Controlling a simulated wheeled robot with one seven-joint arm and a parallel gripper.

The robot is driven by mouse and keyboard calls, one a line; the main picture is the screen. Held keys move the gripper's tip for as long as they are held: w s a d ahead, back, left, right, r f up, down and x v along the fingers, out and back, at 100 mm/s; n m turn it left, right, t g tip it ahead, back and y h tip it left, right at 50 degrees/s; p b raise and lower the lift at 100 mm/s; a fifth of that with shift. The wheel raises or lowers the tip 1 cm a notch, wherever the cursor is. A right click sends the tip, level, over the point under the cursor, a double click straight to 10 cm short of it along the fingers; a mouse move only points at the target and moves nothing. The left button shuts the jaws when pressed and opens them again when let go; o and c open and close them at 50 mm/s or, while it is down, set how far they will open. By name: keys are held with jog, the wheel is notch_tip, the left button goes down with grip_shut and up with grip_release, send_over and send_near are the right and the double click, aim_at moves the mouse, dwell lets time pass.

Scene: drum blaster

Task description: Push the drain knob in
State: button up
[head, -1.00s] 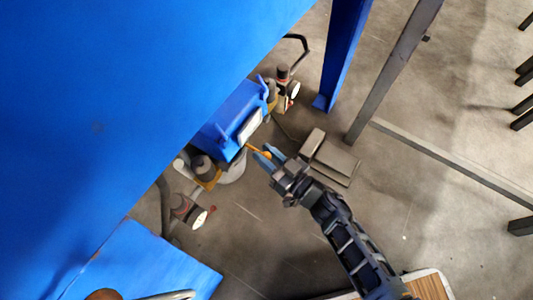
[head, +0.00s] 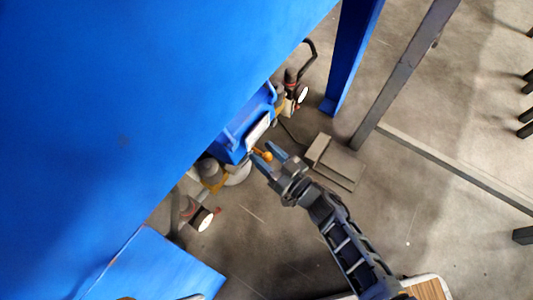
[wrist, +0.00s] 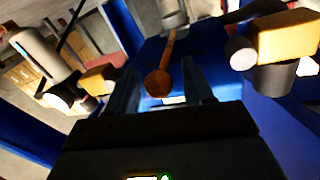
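The drain knob is a round orange ball on an orange rod (wrist: 158,82). In the wrist view it shows in the gap between my fingers, its rod running up toward a grey fitting at the top. In the head view the knob (head: 266,156) is a small orange spot right at my fingertips, beside the blue tank (head: 232,135). My gripper (head: 268,158) is open, with its two fingers spread either side of the knob's line; it also shows in the wrist view (wrist: 162,74). I cannot tell whether anything touches the knob.
A large blue panel (head: 130,90) covers the upper left of the head view. A grey pedal (head: 334,162) lies on the floor right of my gripper, near a blue post (head: 352,60) and a grey post (head: 400,75).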

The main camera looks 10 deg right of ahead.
jog(key=p+v, duration=0.2)
jog(key=v, duration=0.5)
jog(key=shift+s+d+p, duration=0.25)
jog(key=shift+s+p, duration=0.1)
dwell(0.4)
